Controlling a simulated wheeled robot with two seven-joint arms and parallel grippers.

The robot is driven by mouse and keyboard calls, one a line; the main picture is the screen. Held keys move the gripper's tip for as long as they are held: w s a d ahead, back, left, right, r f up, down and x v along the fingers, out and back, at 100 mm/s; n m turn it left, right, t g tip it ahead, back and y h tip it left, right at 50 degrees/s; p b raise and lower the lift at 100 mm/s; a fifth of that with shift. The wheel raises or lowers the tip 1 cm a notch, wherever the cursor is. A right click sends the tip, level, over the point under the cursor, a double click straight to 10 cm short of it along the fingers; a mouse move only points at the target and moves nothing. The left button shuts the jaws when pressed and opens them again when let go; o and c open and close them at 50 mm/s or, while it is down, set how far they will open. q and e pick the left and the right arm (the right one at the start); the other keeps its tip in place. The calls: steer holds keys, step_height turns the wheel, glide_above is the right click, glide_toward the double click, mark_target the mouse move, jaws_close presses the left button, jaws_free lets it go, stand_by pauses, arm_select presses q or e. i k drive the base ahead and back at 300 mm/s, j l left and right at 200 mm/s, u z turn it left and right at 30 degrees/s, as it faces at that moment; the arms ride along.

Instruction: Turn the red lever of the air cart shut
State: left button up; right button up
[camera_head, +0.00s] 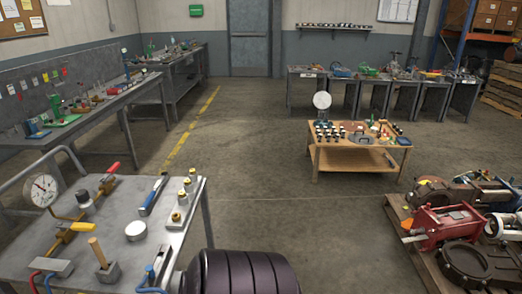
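A grey metal cart (140,190) stands at the lower left with a round pressure gauge (41,190) on its left side. A brass pipe (80,222) runs across its top. A red lever (113,167) sits at the pipe's far end and slants up to the right. A yellow lever (83,227) is nearer on the same pipe. I cannot tell the valve position from here. Neither of my grippers is in view.
The cart top also holds a wooden-handled tool (98,252), a white round disc (135,231) and several brass fittings (183,198). A low wooden table (335,160) stands at centre right, and a pallet (420,262) of machine parts at lower right. The middle floor is clear.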

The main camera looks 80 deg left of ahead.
mark_target(112, 171)
steer(key=u, duration=3.7)
steer(key=l+z, duration=0.1)
steer(key=z, duration=0.6)
steer(key=i+l+z, duration=0.1)
steer(key=i+l, duration=0.2)
steer(key=l, duration=0.25)
steer(key=i+l+z, duration=0.15)
steer(key=i+l, duration=0.2)
steer(key=l, duration=0.15)
steer(key=i+l+z, duration=0.1)
steer(key=i+l, duration=0.35)
steer(key=i, duration=0.45)
steer(key=i+l+u, duration=0.1)
steer(key=i, duration=0.5)
steer(key=i+l, duration=0.2)
steer(key=i, duration=0.35)
steer(key=i+u, duration=0.25)
steer(key=u, duration=0.15)
steer(key=i+u, duration=0.25)
steer(key=u, duration=0.15)
steer(key=i+l+u, duration=0.1)
steer(key=i+u, duration=0.15)
steer(key=u, duration=0.15)
steer(key=i+l+u, duration=0.15)
steer(key=u, duration=0.25)
steer(key=i, duration=0.05)
